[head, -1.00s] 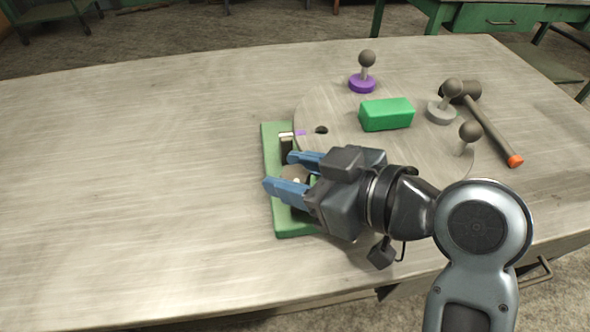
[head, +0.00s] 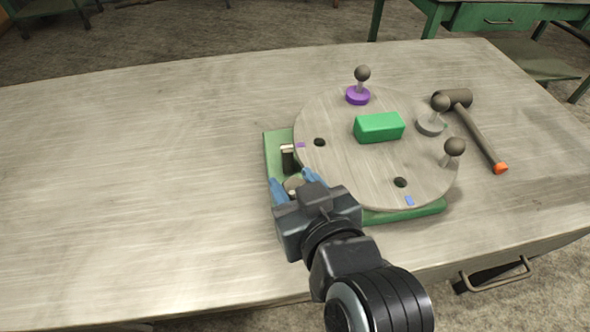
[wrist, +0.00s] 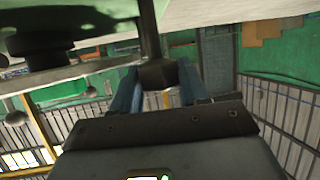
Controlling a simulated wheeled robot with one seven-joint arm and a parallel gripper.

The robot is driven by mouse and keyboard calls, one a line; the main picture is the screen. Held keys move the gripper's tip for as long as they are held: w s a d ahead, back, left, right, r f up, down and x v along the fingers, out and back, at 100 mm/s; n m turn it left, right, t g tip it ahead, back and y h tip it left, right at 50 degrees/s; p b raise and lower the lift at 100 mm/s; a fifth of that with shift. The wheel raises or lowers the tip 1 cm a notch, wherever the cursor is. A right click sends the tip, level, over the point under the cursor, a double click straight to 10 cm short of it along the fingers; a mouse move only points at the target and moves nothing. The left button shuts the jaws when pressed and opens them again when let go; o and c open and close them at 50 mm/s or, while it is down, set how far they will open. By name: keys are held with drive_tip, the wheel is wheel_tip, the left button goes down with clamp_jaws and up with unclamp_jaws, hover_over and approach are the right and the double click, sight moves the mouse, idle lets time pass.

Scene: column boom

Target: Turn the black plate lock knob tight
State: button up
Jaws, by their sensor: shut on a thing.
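The plate lock knob (head: 294,184) is at the left edge of the round wooden plate (head: 375,165), over the green base (head: 274,150). How far the knob is turned cannot be told.
The plate carries a green block (head: 379,128), a purple-based knob (head: 358,95) and two grey ball-topped knobs (head: 432,123) (head: 454,152). A dark post (head: 288,158) stands just behind my fingers. A hammer (head: 477,130) lies right of the plate. The table's left side is clear.

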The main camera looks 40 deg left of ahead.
drive_tip(key=m+t+h+p, duration=0.2)
drive_tip(key=m+t+p, duration=0.1)
drive_tip(key=shift+r, duration=0.2)
drive_tip(key=shift+a+f+m+t+h+p, duration=0.1)
drive_tip(key=shift+m+t+h+p, duration=0.5)
drive_tip(key=shift+m+h, duration=0.25)
drive_tip(key=m+t+h, duration=0.1)
drive_tip(key=m+h, duration=0.2)
drive_tip(key=shift+f+t+b, duration=0.15)
drive_tip(key=shift+t+b, duration=0.15)
drive_tip(key=shift+t, duration=0.1)
drive_tip(key=shift+m+t+h+b, duration=0.4)
drive_tip(key=shift+m+h+b, duration=0.1)
drive_tip(key=shift+m+h, duration=1.35)
drive_tip(key=o, duration=1)
drive_tip(key=shift+c, duration=0.2)
drive_tip(key=b+v, duration=0.1)
drive_tip(key=v, duration=0.6)
drive_tip(key=shift+s, duration=0.4)
